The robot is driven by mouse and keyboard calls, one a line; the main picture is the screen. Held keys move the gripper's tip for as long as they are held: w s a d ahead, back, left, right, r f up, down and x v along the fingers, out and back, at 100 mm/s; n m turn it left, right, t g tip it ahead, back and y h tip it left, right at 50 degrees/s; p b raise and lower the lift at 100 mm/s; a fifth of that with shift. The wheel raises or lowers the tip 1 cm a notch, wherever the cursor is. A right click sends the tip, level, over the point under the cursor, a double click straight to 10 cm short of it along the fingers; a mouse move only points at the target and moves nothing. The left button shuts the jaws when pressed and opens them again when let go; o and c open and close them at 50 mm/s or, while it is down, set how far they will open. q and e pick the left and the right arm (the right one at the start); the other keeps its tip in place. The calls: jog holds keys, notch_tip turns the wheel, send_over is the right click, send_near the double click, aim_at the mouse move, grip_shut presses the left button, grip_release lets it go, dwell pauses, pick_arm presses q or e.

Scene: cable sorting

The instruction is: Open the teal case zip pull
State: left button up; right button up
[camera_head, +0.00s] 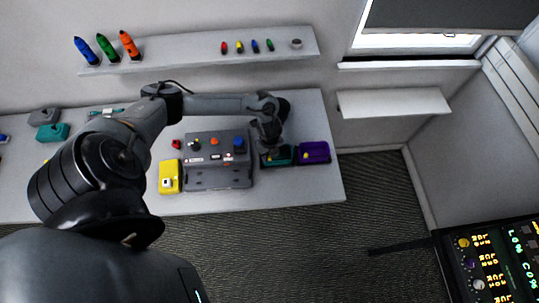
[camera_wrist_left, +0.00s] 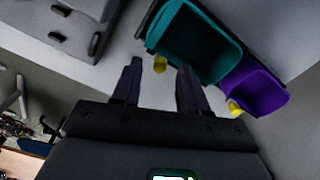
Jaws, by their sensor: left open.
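The teal case (camera_head: 285,156) stands on the table, partly hidden by my left gripper (camera_head: 270,146). In the left wrist view the teal case (camera_wrist_left: 197,40) looks like a hollow rounded tray, with a yellow zip pull (camera_wrist_left: 156,66) at its near corner. My left gripper (camera_wrist_left: 160,72) is open, its two dark fingers apart. The yellow pull appears in the gap between the fingertips; I cannot tell whether either finger touches it. My right gripper is in neither view.
A purple case (camera_head: 315,152) with its own yellow pull (camera_wrist_left: 234,107) adjoins the teal one on the right. A grey console (camera_head: 218,160) and a yellow case (camera_head: 170,177) stand to the left. Another teal case (camera_head: 52,132) lies far left. A shelf (camera_head: 200,50) hangs behind.

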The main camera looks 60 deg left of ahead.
aim_at(269, 157)
pick_arm(q)
notch_tip(269, 157, up, 9)
jog(key=shift+r, duration=0.2)
dwell(0.6)
